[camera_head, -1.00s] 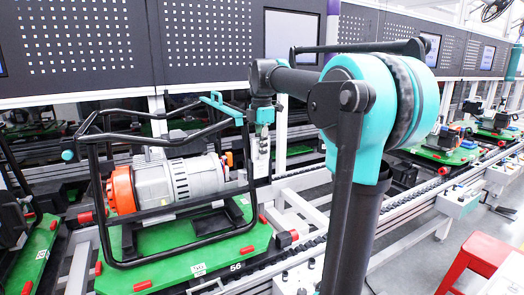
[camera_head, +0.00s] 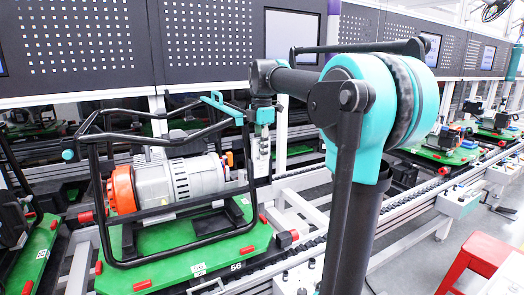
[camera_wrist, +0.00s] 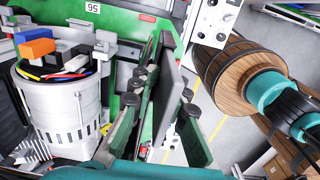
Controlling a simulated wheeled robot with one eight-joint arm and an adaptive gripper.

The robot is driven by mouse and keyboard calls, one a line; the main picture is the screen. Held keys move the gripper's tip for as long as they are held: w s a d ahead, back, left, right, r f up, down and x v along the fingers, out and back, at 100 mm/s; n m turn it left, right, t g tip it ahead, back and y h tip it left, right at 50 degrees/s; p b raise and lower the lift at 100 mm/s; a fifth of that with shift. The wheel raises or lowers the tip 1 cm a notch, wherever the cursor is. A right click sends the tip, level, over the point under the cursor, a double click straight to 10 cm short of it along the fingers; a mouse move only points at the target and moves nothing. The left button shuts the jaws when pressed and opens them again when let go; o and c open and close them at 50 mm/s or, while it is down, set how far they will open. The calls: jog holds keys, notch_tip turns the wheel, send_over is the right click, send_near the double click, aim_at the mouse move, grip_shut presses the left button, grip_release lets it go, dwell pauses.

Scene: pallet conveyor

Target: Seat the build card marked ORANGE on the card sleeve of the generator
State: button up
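The generator (camera_head: 180,183) has a grey body with an orange end inside a black tube frame. It sits on a green pallet at the left of the head view. Its grey end with coloured blocks (camera_wrist: 55,100) fills the left of the wrist view. My gripper (camera_wrist: 166,75) shows in the middle of the wrist view, beside that end. Its fingers stand on both sides of a thin dark grey plate, which looks like the build card (camera_wrist: 166,90). No marking on it is readable. I cannot make out the card sleeve. In the head view I cannot clearly see my fingers.
The green pallet (camera_head: 185,262) marked 56 rests on the conveyor rails. Black frame bars (camera_head: 165,135) surround the generator closely. More loaded pallets (camera_head: 440,153) stand farther along the line. A red stool (camera_head: 478,258) stands at the lower right, with open floor around it.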

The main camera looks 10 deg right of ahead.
jog(key=shift+o, duration=1.2)
notch_tip(320, 180, down, 3)
jog(key=shift+d+f, duration=0.15)
jog(key=shift+w, duration=0.15)
jog(key=shift+w+r, duration=0.1)
jog(key=shift+r, duration=0.3)
jog(key=r, duration=1.1)
jog(key=shift+s+r, duration=0.2)
jog(key=shift+s, duration=0.15)
